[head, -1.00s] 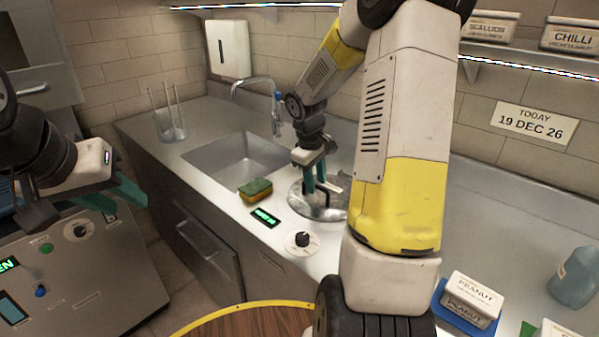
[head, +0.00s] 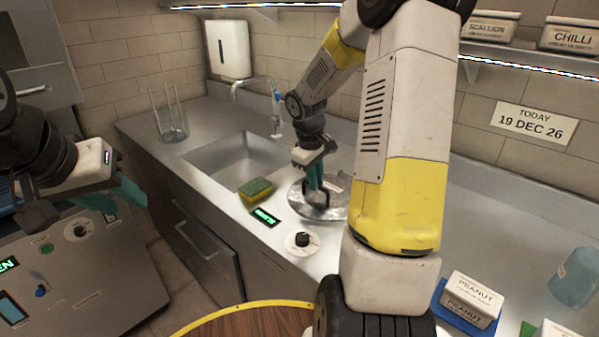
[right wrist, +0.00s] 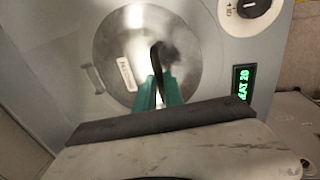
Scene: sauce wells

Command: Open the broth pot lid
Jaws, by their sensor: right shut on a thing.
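The broth pot lid (head: 300,204) is a round shiny metal disc at the back counter, right of the sink, partly hidden by my right arm. It also shows in the right wrist view (right wrist: 115,42), with a small white label and a dark upright handle (right wrist: 157,56) at its middle. My right gripper (head: 317,190) points down over the lid. Its teal fingers (right wrist: 158,90) are closed on the handle. The lid looks flat in its place; I cannot tell any gap under it. My left gripper (head: 120,197) is open and empty at the left, away from the lid.
A yellow-green sponge (head: 256,190), a green-lit display (head: 266,217) and a dark knob (head: 302,239) lie near the lid. The sink (head: 235,160) is to the left. Peanut tubs (head: 470,298) and a bluish container (head: 575,278) stand at the right.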

